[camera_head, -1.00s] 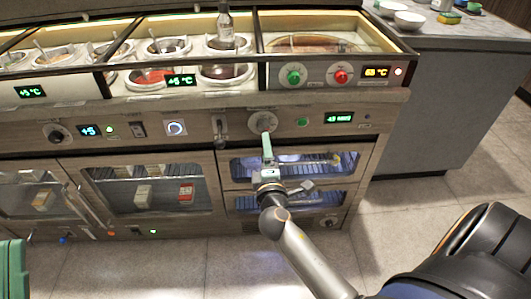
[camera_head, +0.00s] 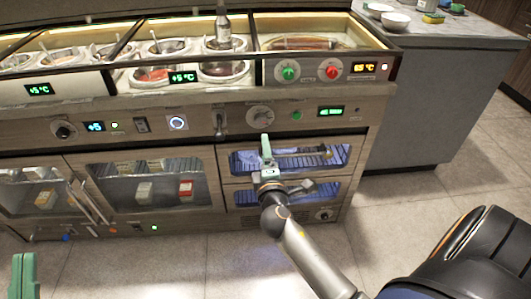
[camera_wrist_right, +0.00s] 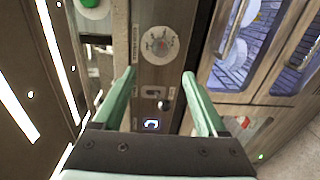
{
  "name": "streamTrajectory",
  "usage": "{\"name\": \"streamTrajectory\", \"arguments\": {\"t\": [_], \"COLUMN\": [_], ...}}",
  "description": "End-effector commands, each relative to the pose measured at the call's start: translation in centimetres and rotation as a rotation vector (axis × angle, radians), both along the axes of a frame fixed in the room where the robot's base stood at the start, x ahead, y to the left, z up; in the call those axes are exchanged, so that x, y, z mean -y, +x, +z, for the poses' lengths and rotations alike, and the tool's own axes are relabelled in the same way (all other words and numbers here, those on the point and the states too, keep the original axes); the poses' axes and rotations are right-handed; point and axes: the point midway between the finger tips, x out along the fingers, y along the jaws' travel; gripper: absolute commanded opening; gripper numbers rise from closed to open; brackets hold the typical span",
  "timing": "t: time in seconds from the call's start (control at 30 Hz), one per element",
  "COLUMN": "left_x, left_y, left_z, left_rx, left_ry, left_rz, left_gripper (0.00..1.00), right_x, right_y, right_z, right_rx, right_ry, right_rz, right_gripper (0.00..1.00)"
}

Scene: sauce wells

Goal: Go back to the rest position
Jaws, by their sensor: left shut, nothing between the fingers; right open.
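My right gripper (camera_head: 266,142) is near the middle of the head view, its arm coming in from the lower right. Its green fingers are just below a round dial knob (camera_head: 260,117) on the counter's front panel. In the right wrist view, the fingers (camera_wrist_right: 158,75) are apart with nothing between them. The dial knob (camera_wrist_right: 157,45) shows beyond the fingertips, with a gap. My left gripper (camera_head: 22,272) shows only as green fingers at the lower left edge. It is shut and empty, over the floor; the rest of it is cut off.
The sauce counter's front panel (camera_head: 330,125) carries knobs, displays and a lever (camera_head: 219,122). Glass doors (camera_head: 155,180) lie below it. A bottle (camera_head: 223,25) stands among the wells. A grey counter (camera_head: 410,120) is at the right. The floor (camera_head: 190,265) in front is clear.

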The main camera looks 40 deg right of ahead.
Motion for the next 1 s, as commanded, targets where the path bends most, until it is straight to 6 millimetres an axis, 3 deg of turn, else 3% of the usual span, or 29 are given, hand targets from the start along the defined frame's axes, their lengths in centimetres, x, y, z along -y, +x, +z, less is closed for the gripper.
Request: {"name": "streamTrajectory", "arguments": {"t": [0.4, 0.53, 0.67, 0.8, 0.9, 1.0], "left_x": [0.0, 0.0, 0.0, 0.0, 0.0, 0.0], "left_y": [0.0, 0.0, 0.0, 0.0, 0.0, 0.0], "left_z": [0.3, 0.3, 0.2, 0.2, 0.2, 0.2], "left_rx": [0.012, 0.013, 0.012, 0.01, 0.009, 0.009], "left_ry": [0.001, 0.004, 0.003, 0.002, 0.003, 0.003], "left_rz": [-0.003, -0.004, -0.004, -0.003, -0.003, -0.003], "left_gripper": [0.0, 0.0, 0.0, 0.0, 0.0, 0.0], "right_x": [0.0, -1.5, -6.3, -13.0, -16.3, -18.4], "right_y": [0.0, -0.2, -1.5, -5.1, -8.1, -11.3], "right_z": [0.0, 0.3, 1.8, 5.9, 9.3, 12.7], "right_rx": [0.001, 0.035, 0.139, 0.284, 0.371, 0.448], "right_ry": [0.001, 0.063, 0.276, 0.614, 0.837, 1.042], "right_rz": [0.002, 0.073, 0.29, 0.587, 0.756, 0.893], "right_gripper": [0.75, 0.75, 0.75, 0.75, 0.75, 0.75]}}
